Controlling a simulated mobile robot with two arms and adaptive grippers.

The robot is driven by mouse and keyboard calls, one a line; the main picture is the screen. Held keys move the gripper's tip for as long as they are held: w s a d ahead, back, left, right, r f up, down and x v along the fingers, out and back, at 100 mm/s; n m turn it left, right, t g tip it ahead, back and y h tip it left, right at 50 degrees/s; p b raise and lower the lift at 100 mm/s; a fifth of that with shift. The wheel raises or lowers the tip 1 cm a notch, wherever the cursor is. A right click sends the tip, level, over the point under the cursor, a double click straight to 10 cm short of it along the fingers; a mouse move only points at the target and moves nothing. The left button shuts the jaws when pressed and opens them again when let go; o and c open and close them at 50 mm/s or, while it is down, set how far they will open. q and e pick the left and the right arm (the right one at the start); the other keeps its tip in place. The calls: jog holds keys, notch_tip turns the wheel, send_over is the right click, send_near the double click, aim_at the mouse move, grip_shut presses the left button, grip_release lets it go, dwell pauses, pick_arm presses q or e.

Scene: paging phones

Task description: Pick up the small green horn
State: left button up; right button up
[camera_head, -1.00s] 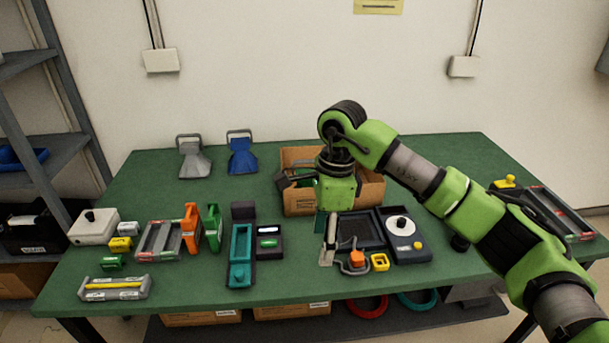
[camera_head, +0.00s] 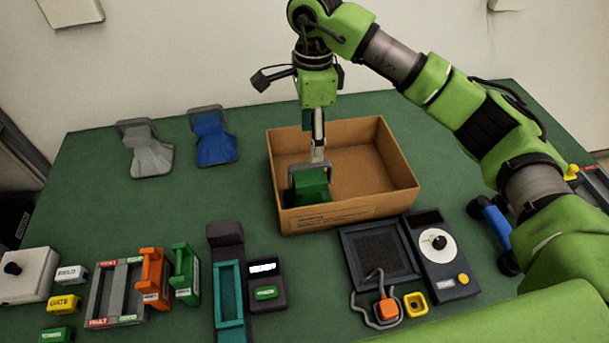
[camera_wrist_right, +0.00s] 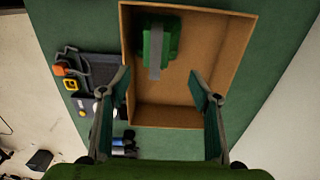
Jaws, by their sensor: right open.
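The small green horn (camera_head: 311,187), a green body with a grey handle, is inside the cardboard box (camera_head: 345,210), at its left end. In the right wrist view the horn (camera_wrist_right: 158,45) lies near one end of the box (camera_wrist_right: 170,117), with its handle over the body. My right gripper (camera_head: 312,140) points down above the box, just behind and over the horn. In the right wrist view its fingers (camera_wrist_right: 161,85) are wide apart with nothing between them. The horn is outside the fingers, above their gap in the picture. My left gripper is not in view.
A grey horn (camera_head: 147,152) and a blue horn (camera_head: 213,138) stand at the back left. A dial device (camera_head: 440,258) and an orange-and-yellow pair of small parts (camera_head: 415,303) lie in front of the box.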

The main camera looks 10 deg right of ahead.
aim_at(310, 176)
jog(key=shift+s+f, duration=0.1)
jog(key=shift+f, duration=0.3)
jog(key=f, duration=0.2)
jog(key=f+p, duration=0.1)
jog(key=f, duration=0.1)
jog(key=f+p, duration=0.1)
jog(key=f, duration=0.2)
jog(key=shift+s, duration=0.25)
jog(key=shift+f, duration=0.2)
jog(key=shift+a+f+p, duration=0.1)
jog(key=shift+f+p, duration=0.05)
jog(key=shift+p, duration=0.2)
notch_tip(310, 176, down, 4)
jog(key=shift+s+a+f+p, duration=0.1)
jog(key=shift+a+f+p, duration=0.1)
jog(key=shift+p, duration=1)
jog(key=shift+f, duration=0.25)
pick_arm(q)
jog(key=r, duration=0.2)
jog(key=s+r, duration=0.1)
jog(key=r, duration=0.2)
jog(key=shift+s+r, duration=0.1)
pick_arm(e)
grip_shut()
